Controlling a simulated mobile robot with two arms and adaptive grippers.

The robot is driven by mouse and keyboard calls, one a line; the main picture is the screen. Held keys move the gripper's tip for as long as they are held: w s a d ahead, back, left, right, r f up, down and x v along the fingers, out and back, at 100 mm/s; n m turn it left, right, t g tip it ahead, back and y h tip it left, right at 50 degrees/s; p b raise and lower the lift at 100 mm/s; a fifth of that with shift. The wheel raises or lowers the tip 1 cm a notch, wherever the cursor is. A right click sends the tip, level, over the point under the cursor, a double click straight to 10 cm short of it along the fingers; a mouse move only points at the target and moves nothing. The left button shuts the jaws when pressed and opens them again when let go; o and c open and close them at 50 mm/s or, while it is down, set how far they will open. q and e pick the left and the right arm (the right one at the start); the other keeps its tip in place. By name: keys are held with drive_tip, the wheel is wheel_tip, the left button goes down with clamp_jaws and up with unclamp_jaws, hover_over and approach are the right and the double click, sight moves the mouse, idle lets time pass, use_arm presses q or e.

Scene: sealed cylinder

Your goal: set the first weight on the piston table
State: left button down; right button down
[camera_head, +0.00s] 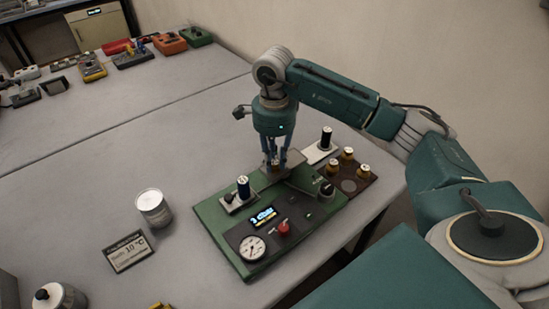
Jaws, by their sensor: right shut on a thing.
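My right gripper (271,163) reaches down from above with its fingers over the far part of the green apparatus board (215,222). It is shut on a small brownish weight, mostly hidden between the fingers. A grey block with a pale side (293,160) stands at the fingers. The piston table is hidden there, and I cannot tell whether the weight touches it. More brass weights (348,155) stand on a dark brown tray (372,182) to the right of the gripper. My left gripper is out of view.
The board carries a dial gauge (252,248), a red knob (283,229), a lit display (263,216) and a blue-black cylinder (243,187). The table's middle left is clear.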

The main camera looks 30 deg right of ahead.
sight(273, 161)
drive_tip(key=shift+f, duration=0.15)
drive_tip(key=c, duration=1.7)
unclamp_jaws()
drive_tip(key=shift+c, duration=0.2)
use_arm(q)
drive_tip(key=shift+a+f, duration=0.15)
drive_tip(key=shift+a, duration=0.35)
use_arm(e)
drive_tip(key=shift+o, duration=0.9)
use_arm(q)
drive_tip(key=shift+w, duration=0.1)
